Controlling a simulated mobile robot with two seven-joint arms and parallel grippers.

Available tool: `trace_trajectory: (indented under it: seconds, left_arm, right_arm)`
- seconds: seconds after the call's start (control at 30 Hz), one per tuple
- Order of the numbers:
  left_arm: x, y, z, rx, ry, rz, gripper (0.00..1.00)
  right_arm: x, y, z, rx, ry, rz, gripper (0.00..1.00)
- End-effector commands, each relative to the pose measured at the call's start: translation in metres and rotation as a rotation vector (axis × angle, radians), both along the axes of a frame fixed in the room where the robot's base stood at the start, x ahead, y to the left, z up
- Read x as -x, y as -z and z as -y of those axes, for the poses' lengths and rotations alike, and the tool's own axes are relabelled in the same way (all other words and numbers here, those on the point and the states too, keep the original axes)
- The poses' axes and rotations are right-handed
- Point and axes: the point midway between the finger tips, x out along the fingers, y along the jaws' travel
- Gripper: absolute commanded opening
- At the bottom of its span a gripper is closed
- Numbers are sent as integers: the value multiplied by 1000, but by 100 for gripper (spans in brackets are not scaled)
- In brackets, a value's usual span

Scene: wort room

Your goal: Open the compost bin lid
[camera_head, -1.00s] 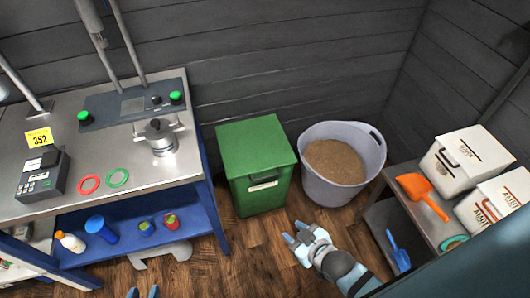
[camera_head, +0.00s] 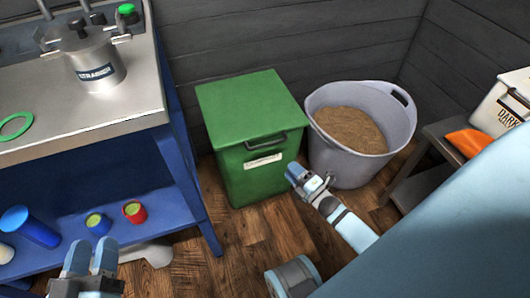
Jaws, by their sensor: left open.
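The green compost bin (camera_head: 247,165) stands on the wooden floor in the middle of the view. Its flat green lid (camera_head: 248,105) is closed, with a dark handle (camera_head: 282,138) along the front edge and a white label below. My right gripper (camera_head: 294,175) is in front of the bin's lower right front corner, below the handle. How far apart its fingers are is unclear, and it appears to hold nothing. My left gripper (camera_head: 90,250) is open and empty at the bottom left, in front of the blue shelf and away from the bin.
A grey tub (camera_head: 322,150) of grain stands close on the bin's right. A steel-topped blue workbench (camera_head: 110,105) with a pot (camera_head: 95,65) is on the left. A low shelf with an orange scoop (camera_head: 466,142) is at right. Floor in front of the bin is partly clear.

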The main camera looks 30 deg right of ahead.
Motion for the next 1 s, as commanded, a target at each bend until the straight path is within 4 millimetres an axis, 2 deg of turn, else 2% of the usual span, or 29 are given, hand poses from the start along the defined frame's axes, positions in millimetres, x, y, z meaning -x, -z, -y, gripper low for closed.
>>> trace_trajectory:
  seconds: [0.03, 0.27, 0.37, 0.7, 0.9, 1.0]
  left_arm:
    - [1, 8, 1, 8, 5, 9, 43]
    - [2, 7, 2, 14, 15, 11, 43]
    - [2, 13, 3, 6, 19, -4, 43]
    - [2, 42, 5, -36, 45, -79, 43]
    - [2, 53, 6, -54, 57, -114, 43]
    - [2, 55, 6, -60, 62, -124, 43]
  right_arm:
    - [-1, 13, 3, 23, 1, 14, 40]
    - [-14, 13, 4, 59, 0, 39, 40]
    - [-29, 10, 1, 59, 0, 38, 40]
    - [-99, -1, -10, 59, -1, 38, 40]
    - [-126, -6, -15, 58, 1, 35, 40]
    - [-133, -8, -16, 57, 0, 35, 40]
